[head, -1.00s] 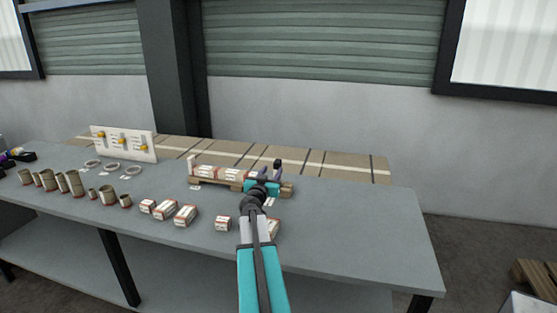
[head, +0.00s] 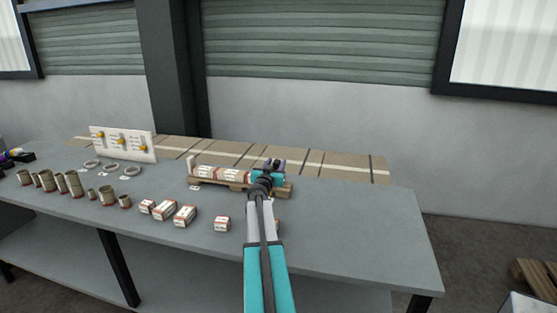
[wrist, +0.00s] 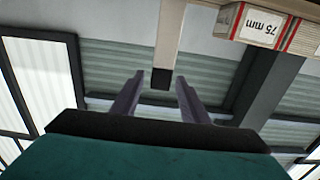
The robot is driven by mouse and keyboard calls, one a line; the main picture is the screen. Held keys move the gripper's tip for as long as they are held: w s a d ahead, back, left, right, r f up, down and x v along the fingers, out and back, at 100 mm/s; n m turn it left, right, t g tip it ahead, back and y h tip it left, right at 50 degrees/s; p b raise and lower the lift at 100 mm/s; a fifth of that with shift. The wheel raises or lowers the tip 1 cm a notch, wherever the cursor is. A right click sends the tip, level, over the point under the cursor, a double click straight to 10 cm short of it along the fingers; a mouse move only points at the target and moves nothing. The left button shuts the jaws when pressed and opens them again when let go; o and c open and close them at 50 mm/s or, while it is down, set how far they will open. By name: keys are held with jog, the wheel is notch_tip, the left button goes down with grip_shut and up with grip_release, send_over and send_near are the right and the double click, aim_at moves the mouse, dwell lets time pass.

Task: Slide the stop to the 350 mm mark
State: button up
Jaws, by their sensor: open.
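The stop shows in the wrist view as a pale upright post (wrist: 169,42) with a black end (wrist: 161,79), seen upside down. My gripper (head: 276,163) is open, with its two purple fingers (wrist: 160,90) on either side of the black end. A gap shows beside the post, and I cannot tell if either finger touches it. In the head view, the wooden rail (head: 207,184) runs along the back of the table with white-and-red boxes (head: 206,172) on it, left of my gripper. A box marked 75 mm (wrist: 258,26) shows in the wrist view. My gripper hides most of the stop in the head view; the scale marks are not readable.
Loose boxes (head: 185,215) stand in front of the rail. Several cardboard tubes (head: 75,183) and rings (head: 112,170) are at the left, before a white board with yellow parts (head: 122,143). The grey table (head: 365,240) is clear at the right.

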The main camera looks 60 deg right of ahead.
jog(key=shift+x, duration=2.75)
grip_shut()
